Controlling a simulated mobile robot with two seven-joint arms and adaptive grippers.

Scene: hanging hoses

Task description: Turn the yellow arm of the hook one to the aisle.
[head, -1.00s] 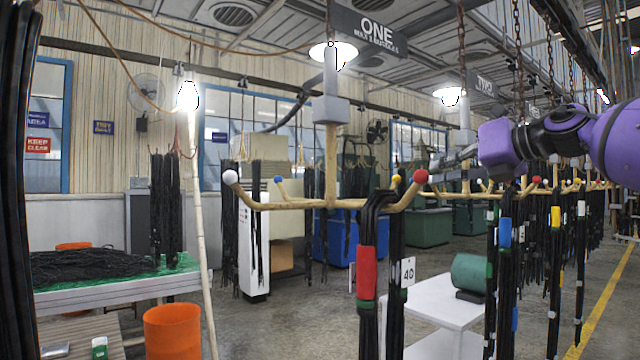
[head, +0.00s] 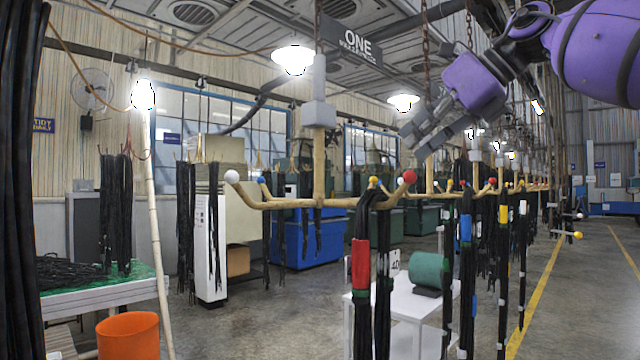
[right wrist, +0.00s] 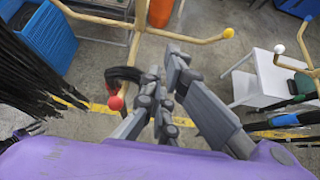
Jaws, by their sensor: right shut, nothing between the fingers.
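Hook one (head: 318,160) hangs beneath the "ONE" sign (head: 358,42), its wooden arms tipped with coloured balls. The yellow ball (head: 373,180) is on its right half, close to the red ball (head: 410,177) in the head view. The yellow arm also shows in the right wrist view (right wrist: 205,40), pointing right, with no hose seen on it there. Black hoses with a red band (head: 361,265) hang by the red arm. My right gripper (head: 418,138) is shut and empty, above and slightly right of the red ball, apart from the hook. My left gripper is not seen.
More hooks with banded hoses (head: 466,240) hang in a row to the right. A white table (head: 400,305) with a green roll stands below. The aisle with a yellow floor line (head: 540,290) lies at right. A pale pole (head: 156,220) and orange bucket (head: 128,336) are left.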

